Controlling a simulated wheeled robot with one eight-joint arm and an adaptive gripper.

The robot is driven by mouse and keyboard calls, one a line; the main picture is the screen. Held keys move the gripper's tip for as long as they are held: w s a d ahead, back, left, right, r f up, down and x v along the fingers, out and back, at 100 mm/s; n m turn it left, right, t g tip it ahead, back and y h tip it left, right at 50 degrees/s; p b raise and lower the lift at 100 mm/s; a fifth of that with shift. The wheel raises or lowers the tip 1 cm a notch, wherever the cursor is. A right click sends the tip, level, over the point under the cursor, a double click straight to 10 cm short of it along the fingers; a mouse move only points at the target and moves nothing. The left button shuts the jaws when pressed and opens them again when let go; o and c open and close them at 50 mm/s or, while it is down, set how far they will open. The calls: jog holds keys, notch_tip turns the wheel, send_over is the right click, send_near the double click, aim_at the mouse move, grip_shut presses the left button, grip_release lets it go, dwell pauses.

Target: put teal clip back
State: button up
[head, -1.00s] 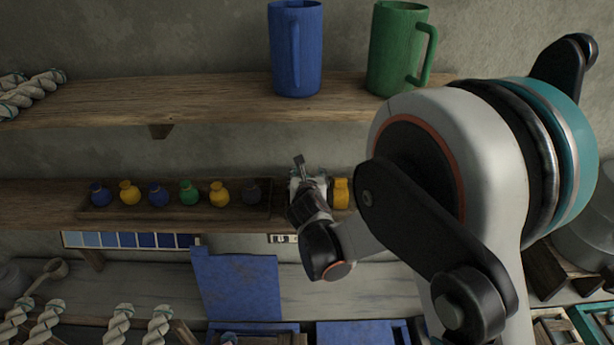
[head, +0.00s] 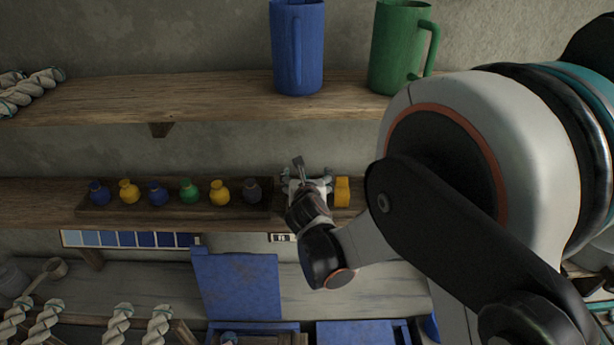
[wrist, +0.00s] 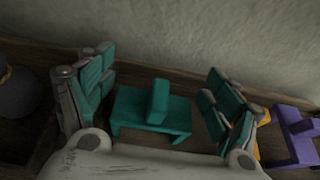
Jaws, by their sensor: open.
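The teal clip (wrist: 150,112) shows in the wrist view as a flat piece with a raised tab. It sits upright on the wooden shelf between the spread fingers of my gripper (wrist: 160,84). The teal-padded fingers stand apart on either side of it, with gaps showing. In the head view my gripper (head: 306,176) is at the middle shelf, just right of the row of small bottles. It hides the teal clip there.
A purple clip (wrist: 295,138) and a yellow clip, clear in the head view (head: 342,191), stand close on the right. A dark bottle (head: 252,190) is close on the left. The upper shelf (head: 210,102) holds a blue mug (head: 298,50) and a green mug (head: 398,50).

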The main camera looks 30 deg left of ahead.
jog(key=b+v, duration=0.1)
jog(key=v, duration=0.8)
jog(key=shift+s+d+r, duration=0.1)
jog(key=shift+s+d, duration=0.05)
jog(key=shift+s, duration=0.15)
